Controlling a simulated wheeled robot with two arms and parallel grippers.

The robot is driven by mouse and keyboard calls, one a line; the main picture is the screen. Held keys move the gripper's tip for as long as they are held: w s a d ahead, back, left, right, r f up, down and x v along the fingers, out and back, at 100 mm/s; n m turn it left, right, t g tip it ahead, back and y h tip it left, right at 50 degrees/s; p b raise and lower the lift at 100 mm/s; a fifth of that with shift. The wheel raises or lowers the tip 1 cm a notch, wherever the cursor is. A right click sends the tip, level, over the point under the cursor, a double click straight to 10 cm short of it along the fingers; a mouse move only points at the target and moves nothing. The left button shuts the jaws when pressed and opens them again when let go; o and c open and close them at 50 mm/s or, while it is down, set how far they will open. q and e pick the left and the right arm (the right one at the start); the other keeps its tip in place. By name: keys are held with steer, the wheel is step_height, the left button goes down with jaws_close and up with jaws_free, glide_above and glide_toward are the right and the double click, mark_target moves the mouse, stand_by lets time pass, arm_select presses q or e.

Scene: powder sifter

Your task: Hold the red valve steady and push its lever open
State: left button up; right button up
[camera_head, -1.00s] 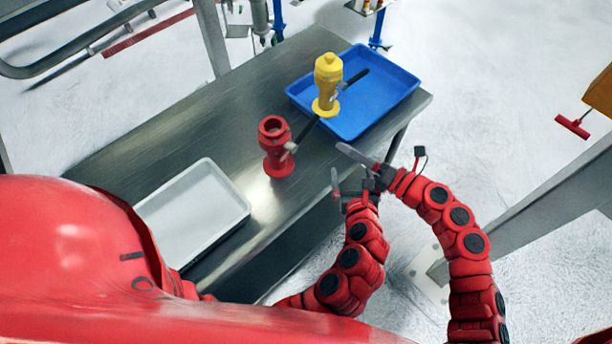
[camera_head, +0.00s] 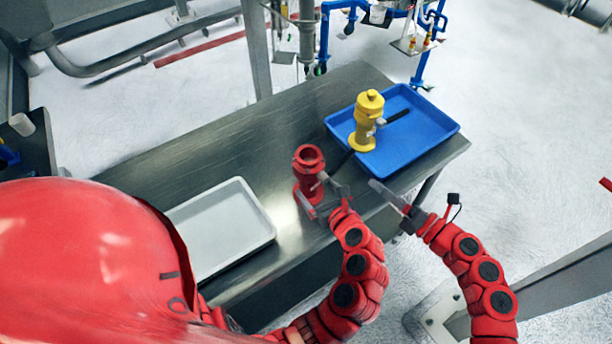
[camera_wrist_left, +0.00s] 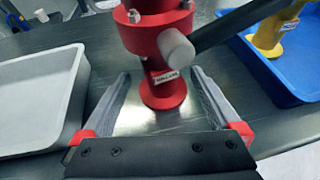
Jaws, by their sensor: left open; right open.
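The red valve (camera_head: 308,168) stands upright on the metal table. Its dark lever (camera_head: 339,164) points up and right toward the yellow valve; in the left wrist view the lever (camera_wrist_left: 240,22) reaches to the upper right from a grey pivot. My left gripper (camera_head: 322,202) is open at the valve's near side. In the left wrist view its fingers lie on either side of the red valve's lower body (camera_wrist_left: 162,88), with gaps visible. My right gripper (camera_head: 392,192) is open and empty, right of the valve near the table's front edge.
A yellow valve (camera_head: 366,128) stands at the left side of a blue tray (camera_head: 428,146) at the table's right end. A grey-white tray (camera_head: 262,237) lies left of the red valve. The metal table (camera_head: 222,150) behind is clear.

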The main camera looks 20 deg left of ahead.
arm_select(q)
steer(key=x, duration=0.8)
steer(key=shift+w+f, duration=0.1)
jaws_close()
arm_select(e)
steer(key=shift+w+d, duration=0.1)
steer(key=c, duration=0.4)
steer(key=shift+w+d+f+n, duration=0.2)
steer(key=shift+w+f+n, duration=0.05)
steer(key=shift+n, duration=0.05)
steer(key=shift+c, duration=1)
steer(key=w+d+f+n, duration=0.1)
steer(key=n, duration=0.1)
steer(key=w+d+f+n, duration=0.1)
steer(key=f, duration=0.1)
steer(key=w+d+f+n, duration=0.1)
steer(key=n, duration=0.1)
steer(key=shift+w+f+n+y, duration=0.15)
steer(key=shift+f+n+y, duration=0.15)
jaws_close()
steer(key=shift+s+a+f+n+y, duration=0.35)
steer(key=shift+f+n, duration=0.3)
steer(key=shift+n, duration=0.8)
steer(key=shift+s+a+f+n+y, duration=0.15)
steer(key=shift+a+f+n+y, duration=0.3)
steer(key=shift+n, duration=0.95)
steer(key=shift+s+a+f+n+y, duration=0.35)
steer(key=shift+f+n, duration=0.45)
steer(key=shift+n, duration=0.65)
